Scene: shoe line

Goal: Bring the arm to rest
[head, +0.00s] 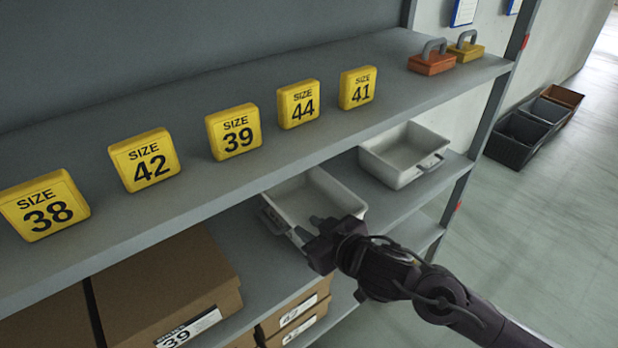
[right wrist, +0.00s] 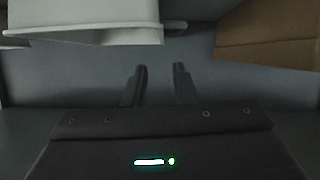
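My right arm comes in from the lower right of the head view. Its dark gripper (head: 312,232) is at the middle shelf, in front of the near white bin (head: 335,190) and partly over it. In the right wrist view the gripper's two fingers (right wrist: 160,85) stand apart with nothing between them. The white bin (right wrist: 90,25) is at the upper left there, and a brown box (right wrist: 270,35) is at the upper right. Whether the gripper touches the bin is unclear. My left gripper is in neither view.
Yellow size signs (head: 233,131) line the top shelf (head: 290,145), with an orange block (head: 431,65) and a yellow block (head: 466,51) at its right end. A second white bin (head: 404,155) is further right. Shoe boxes (head: 165,285) sit at lower left. Dark crates (head: 517,140) stand on the floor.

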